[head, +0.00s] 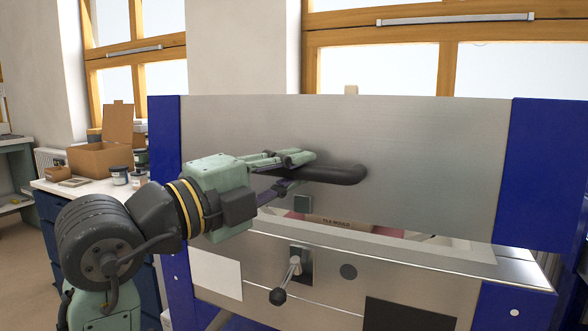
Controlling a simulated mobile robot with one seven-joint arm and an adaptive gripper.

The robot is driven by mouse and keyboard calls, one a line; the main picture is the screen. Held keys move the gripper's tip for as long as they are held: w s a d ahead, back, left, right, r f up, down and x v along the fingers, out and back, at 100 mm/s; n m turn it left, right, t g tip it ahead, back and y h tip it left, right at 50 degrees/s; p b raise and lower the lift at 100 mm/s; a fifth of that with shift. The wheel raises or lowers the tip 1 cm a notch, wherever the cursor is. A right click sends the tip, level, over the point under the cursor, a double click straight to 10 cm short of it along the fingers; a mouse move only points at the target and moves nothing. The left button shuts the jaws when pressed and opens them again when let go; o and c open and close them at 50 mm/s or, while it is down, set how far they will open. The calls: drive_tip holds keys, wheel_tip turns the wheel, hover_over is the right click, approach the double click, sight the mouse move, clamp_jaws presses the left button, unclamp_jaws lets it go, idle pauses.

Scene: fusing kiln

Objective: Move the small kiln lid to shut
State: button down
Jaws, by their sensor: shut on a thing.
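The kiln lid (430,150) is a wide brushed-metal panel with blue ends, and it stands raised at a steep tilt above the kiln body (330,284). Its black bar handle (345,175) sticks out near the panel's middle left. My gripper (303,161) comes in from the left and is shut on the handle; the fingers hide the handle's left part. Below the lid, the open chamber's pale rim (440,245) shows, with a brown labelled block (340,222) inside. The rest of the chamber is hidden behind the front wall and the lid.
A black-knobbed lever (289,275) sticks out from the kiln front below my gripper. A bench at the left holds a cardboard box (100,153) and several jars. Windows and a wall stand behind. Floor shows at the far left.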

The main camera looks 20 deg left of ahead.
sight(315, 198)
drive_tip(key=shift+t, duration=0.4)
drive_tip(key=f+b, duration=0.1)
drive_tip(key=f, duration=0.1)
drive_tip(key=f+b, duration=0.3)
drive_tip(key=shift+s+f, duration=0.35)
drive_tip(key=shift+f, duration=0.05)
drive_tip(key=shift+s+d+f+m+b, duration=0.1)
drive_tip(key=shift+f+m+b, duration=0.2)
drive_tip(key=shift+b, duration=0.15)
drive_tip(key=c, duration=1.5)
unclamp_jaws()
drive_tip(key=shift+r, duration=0.1)
